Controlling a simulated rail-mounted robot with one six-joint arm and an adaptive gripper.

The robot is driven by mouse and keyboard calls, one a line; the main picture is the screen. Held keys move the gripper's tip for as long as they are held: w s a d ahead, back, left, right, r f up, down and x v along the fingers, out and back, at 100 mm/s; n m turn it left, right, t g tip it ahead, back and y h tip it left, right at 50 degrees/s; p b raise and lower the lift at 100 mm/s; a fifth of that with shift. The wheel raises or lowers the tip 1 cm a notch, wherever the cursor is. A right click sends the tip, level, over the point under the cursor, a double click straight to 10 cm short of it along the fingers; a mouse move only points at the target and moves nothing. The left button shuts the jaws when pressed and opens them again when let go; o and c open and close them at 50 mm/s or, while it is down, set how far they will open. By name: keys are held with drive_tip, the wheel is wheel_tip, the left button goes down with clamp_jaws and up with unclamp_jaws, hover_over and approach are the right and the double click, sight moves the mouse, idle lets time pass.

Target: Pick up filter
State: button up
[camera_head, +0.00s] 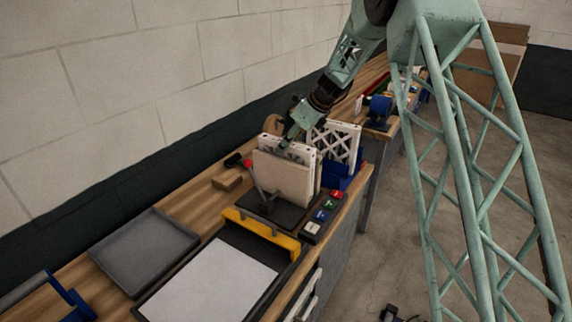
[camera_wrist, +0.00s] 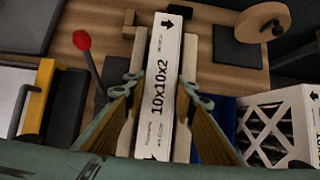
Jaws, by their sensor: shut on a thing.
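A white boxed filter (camera_wrist: 163,70) stands on edge in the middle of the wrist view, its narrow edge marked "10x10x2" with black arrows. My gripper (camera_wrist: 160,97) is shut on it, with one finger on each side. Pale slabs lie along both sides of the filter; I cannot tell what they belong to. In the head view my gripper (camera_head: 288,142) comes down from above, and a broad pale panel (camera_head: 282,182) faces the camera below it over a dark base. The filter's lower edge is hidden, so I cannot tell whether it touches the base.
A second filter with white lattice (camera_head: 337,143) stands close to the right, by a blue holder (camera_head: 338,181). A red-knobbed lever (camera_wrist: 83,42) stands at the left. Coloured buttons (camera_head: 321,215), a yellow-edged board (camera_head: 262,229) and a grey tray (camera_head: 145,249) lie nearer on the bench.

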wheel_tip(320, 180, up, 28)
drive_tip(key=p, duration=0.1)
idle(1.0)
idle(0.6)
